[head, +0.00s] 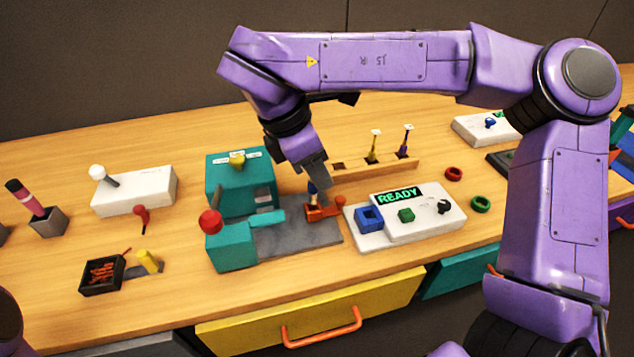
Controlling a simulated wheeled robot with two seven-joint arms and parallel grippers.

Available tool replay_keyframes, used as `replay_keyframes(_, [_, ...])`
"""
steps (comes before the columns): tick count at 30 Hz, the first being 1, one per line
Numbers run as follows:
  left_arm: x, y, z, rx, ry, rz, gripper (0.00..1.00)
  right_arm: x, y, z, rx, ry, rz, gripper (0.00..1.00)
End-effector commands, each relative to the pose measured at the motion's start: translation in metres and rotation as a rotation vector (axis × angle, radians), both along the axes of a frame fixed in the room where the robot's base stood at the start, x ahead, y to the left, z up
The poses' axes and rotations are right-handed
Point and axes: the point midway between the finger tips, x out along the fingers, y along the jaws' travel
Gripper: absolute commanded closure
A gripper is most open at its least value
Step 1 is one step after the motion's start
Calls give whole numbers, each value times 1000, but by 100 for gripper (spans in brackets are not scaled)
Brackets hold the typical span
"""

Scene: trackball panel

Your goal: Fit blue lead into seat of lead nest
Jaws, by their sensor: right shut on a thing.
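My right gripper (314,182) reaches down from above and is shut on the blue lead (312,190). The lead is upright, directly over or at a small orange fixture (322,212), which looks like the lead nest. This fixture stands on a grey plate (295,240) and has an orange round-ended part at its right. I cannot tell whether the lead's lower end is inside the seat. My left gripper is out of view.
A teal machine (226,190) stands left of the nest, with a red-knobbed teal block (232,252) in front. A white READY panel (440,230) is close on the right. Behind, a wooden rack (400,170) holds yellow and purple leads (403,145).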

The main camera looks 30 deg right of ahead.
Motion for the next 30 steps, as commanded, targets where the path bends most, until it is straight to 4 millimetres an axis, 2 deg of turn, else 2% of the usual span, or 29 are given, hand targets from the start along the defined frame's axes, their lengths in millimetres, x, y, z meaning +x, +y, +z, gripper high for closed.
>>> replay_keyframes(7, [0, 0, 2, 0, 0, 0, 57, 20, -10, -30, 2, 3, -1, 100])
replay_keyframes(12, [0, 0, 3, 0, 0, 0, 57, 19, -9, -54, 2, 0, 0, 100])
replay_keyframes(23, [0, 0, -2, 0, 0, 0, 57, 19, -9, -60, 1, -3, -1, 100])
replay_keyframes(24, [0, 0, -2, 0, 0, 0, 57, 19, -9, -60, 2, -2, -1, 77])
replay_keyframes(26, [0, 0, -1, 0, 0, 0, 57, 19, -9, -58, 2, -2, -1, 57])
replay_keyframes(27, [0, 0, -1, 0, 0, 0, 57, 19, -9, -58, 2, -2, -1, 54])
replay_keyframes(30, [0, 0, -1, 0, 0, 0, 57, 19, -9, -58, 2, -2, -1, 54])
